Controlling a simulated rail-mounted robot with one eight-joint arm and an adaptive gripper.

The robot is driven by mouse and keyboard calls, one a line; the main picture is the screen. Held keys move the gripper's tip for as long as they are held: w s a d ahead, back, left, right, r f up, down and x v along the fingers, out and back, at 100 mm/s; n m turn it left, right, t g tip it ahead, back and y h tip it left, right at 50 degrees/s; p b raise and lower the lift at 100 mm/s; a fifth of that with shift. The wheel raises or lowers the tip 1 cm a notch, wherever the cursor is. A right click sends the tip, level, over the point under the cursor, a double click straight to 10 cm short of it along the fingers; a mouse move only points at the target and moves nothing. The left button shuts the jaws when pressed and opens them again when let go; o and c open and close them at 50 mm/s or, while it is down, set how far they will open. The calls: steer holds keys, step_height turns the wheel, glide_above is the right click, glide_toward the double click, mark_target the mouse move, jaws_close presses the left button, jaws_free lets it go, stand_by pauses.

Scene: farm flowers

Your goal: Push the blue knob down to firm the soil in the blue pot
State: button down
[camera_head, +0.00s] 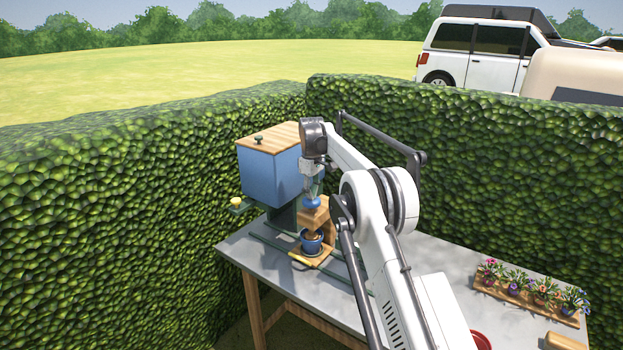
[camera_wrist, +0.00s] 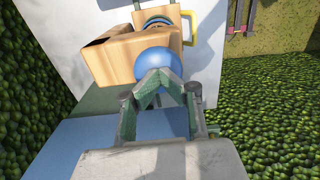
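The blue knob (camera_head: 313,204) sits on top of a wooden press (camera_head: 322,219) on the table. In the wrist view the blue knob (camera_wrist: 152,62) lies just beyond my fingertips. The blue pot (camera_head: 312,247) stands under the press on a small wooden base, with brown soil partly visible. Part of its blue rim (camera_wrist: 157,20) shows in the wrist view, mostly hidden by the press. My gripper (camera_head: 313,193) points down over the knob. In the wrist view my gripper (camera_wrist: 157,73) has its fingertips together, overlapping the knob; I cannot tell whether they touch it.
A blue bin (camera_head: 268,175) with a wooden lid stands behind and left of the press. Green rails (camera_head: 272,244) run along the grey table (camera_head: 238,252). A yellow handle (camera_wrist: 192,28) is beside the pot. A wooden tray (camera_head: 525,301) of potted flowers is at the right.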

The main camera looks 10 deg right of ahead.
step_height(320, 180, up, 14)
steer(key=p, duration=0.2)
stand_by(0.4)
stand_by(0.7)
steer(key=s+r+m+t+b, duration=0.2)
steer(key=s+r+b, duration=0.1)
steer(key=s+r, duration=0.55)
steer(key=s+r+m+t+b, duration=0.1)
steer(key=s+r+b, duration=0.1)
steer(key=s, duration=0.6)
steer(key=s+r+m+t+b, duration=0.1)
steer(key=s+r+b, duration=0.1)
steer(key=s, duration=0.5)
steer(key=s+f+m+t+b, duration=0.1)
steer(key=s+f, duration=0.3)
steer(key=s, duration=0.5)
steer(key=s+f+m+b, duration=0.1)
steer(key=s+f, duration=0.3)
steer(key=s, duration=0.5)
steer(key=s+f+m+t+b, duration=0.2)
steer(key=s+f+b, duration=0.1)
steer(key=s+f, duration=1.3)
steer(key=shift+s+m, duration=0.3)
